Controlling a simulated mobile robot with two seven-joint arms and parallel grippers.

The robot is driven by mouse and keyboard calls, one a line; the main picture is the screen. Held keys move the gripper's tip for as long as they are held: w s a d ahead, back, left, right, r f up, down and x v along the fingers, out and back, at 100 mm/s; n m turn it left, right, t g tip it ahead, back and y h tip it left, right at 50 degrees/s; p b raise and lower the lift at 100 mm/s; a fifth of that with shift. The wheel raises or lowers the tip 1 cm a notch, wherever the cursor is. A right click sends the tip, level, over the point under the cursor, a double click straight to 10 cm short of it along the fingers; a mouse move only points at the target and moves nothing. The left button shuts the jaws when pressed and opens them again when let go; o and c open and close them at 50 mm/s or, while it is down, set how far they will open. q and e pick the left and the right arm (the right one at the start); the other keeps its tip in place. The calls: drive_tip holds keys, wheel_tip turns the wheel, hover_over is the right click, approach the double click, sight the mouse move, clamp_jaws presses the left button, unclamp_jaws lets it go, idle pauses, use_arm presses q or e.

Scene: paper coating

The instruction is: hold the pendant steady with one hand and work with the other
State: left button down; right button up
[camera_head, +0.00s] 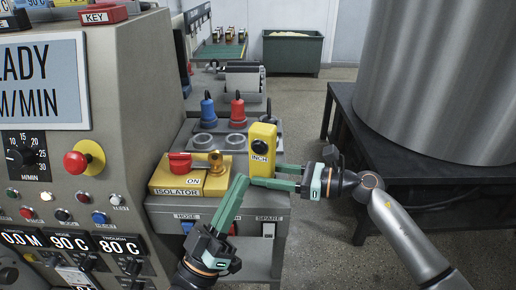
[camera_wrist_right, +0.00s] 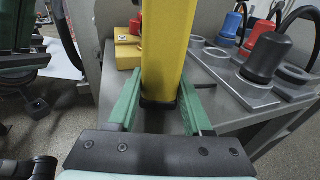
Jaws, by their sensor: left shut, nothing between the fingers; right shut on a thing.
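The yellow pendant (camera_head: 262,143), marked INCH with a round black button, stands upright at the right edge of the grey bench. My right gripper (camera_head: 268,177) is shut on its lower part from the right. In the right wrist view the pendant (camera_wrist_right: 167,50) rises between the two green fingers, its dark lower end just showing. My left gripper (camera_head: 240,182) is shut and empty, its fingertips just left of and below the pendant, in front of the bench. I cannot tell whether it touches the pendant.
A yellow isolator box (camera_head: 189,182) with a red handle sits left of the pendant. Blue (camera_head: 208,109) and red (camera_head: 238,110) plugs stand behind. The control panel (camera_head: 75,160) fills the left. A large metal drum (camera_head: 440,80) on a dark stand is at right.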

sight(259, 148)
use_arm(q)
drive_tip(key=w+d, duration=0.2)
drive_tip(key=w, duration=0.4)
drive_tip(key=shift+w, duration=0.15)
idle(1.9)
drive_tip(key=shift+w+d, duration=0.1)
drive_tip(key=shift+w, duration=0.3)
